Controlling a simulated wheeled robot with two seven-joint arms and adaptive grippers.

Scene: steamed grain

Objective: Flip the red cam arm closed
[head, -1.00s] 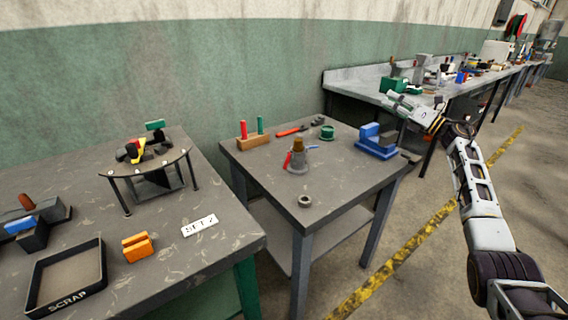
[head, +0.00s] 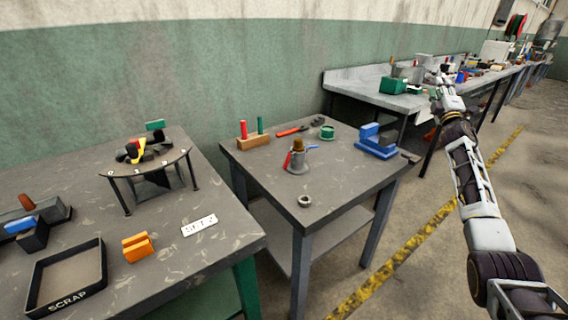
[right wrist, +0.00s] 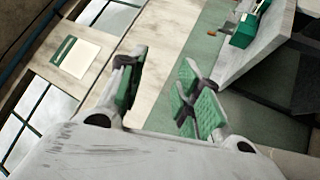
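A small grey fixture (head: 297,166) with a brown top piece (head: 298,145) stands on the middle table (head: 335,178). A red arm (head: 287,161), likely the cam arm, slants up at its left side. A small blue arm (head: 312,147) sticks out at its right. My right gripper (head: 441,82) is raised at the right, far from the fixture, in front of the back bench. In the right wrist view the right gripper (right wrist: 163,80) has its green-padded fingers apart with nothing between them. My left gripper is in neither view.
On the middle table stand a wooden block (head: 253,141) with red and green pegs, a blue vise-like block (head: 377,147), a green round part (head: 327,132) and a metal ring (head: 305,201). The left table holds a scrap tray (head: 92,292) and an orange block (head: 137,247).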

